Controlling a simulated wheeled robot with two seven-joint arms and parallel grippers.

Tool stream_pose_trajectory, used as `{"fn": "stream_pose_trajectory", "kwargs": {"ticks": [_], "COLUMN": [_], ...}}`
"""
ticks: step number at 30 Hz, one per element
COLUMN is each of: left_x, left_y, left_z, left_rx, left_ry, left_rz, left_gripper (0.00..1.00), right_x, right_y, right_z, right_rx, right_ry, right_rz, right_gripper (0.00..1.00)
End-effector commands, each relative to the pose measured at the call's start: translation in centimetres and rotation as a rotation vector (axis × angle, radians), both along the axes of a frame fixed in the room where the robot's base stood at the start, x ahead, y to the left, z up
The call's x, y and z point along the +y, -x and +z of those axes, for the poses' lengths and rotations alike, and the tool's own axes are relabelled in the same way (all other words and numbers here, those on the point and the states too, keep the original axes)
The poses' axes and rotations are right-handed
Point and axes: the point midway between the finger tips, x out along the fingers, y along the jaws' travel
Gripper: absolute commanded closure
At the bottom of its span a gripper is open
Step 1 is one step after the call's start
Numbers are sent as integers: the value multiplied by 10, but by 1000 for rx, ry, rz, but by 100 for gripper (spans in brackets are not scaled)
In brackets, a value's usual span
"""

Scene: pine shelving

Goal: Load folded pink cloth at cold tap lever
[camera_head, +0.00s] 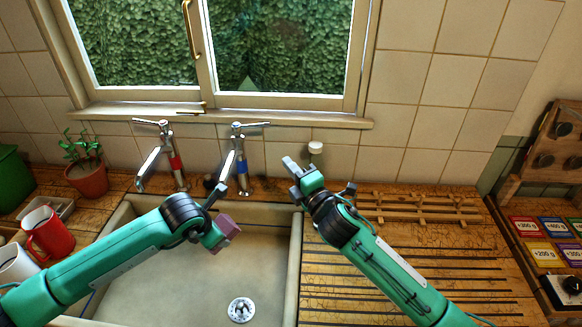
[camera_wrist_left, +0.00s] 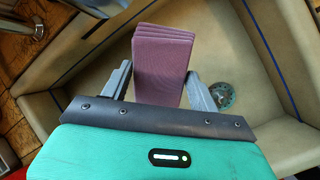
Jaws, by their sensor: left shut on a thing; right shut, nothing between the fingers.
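The folded pink cloth (camera_head: 226,234) is held in my left gripper (camera_head: 217,232) above the sink basin. In the left wrist view the cloth (camera_wrist_left: 163,62) shows as a stack of folded layers between the two fingers. The cold tap (camera_head: 241,165) with the blue band stands behind the sink, and its lever (camera_head: 251,125) lies on top, up and to the right of the cloth and apart from it. My right gripper (camera_head: 292,167) is shut and empty, right of the cold tap. Its fingers point toward the wall.
The red-banded tap (camera_head: 175,165) stands left of the cold tap. A white-capped container (camera_head: 315,152) is behind my right gripper. A wooden rack (camera_head: 420,206) lies on the right counter. A potted plant (camera_head: 87,178) and a red mug (camera_head: 48,234) are at left. The sink (camera_head: 200,285) is empty.

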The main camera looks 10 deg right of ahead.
Motion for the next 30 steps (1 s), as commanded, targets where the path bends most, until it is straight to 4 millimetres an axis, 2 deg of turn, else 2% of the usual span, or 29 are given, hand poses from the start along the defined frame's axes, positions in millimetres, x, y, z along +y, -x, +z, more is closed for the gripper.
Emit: {"fn": "stream_pose_trajectory", "kwargs": {"ticks": [11, 30], "left_x": [1, 19], "left_y": [3, 51], "left_z": [0, -1], "left_rx": [0, 0], "left_ry": [0, 0], "left_rz": [0, 0], "left_gripper": [57, 57], "right_x": [0, 0], "right_y": [0, 0], "right_z": [-1, -6], "right_rx": [0, 0], "right_ry": [0, 0], "right_rz": [0, 0], "right_gripper": [100, 100]}}
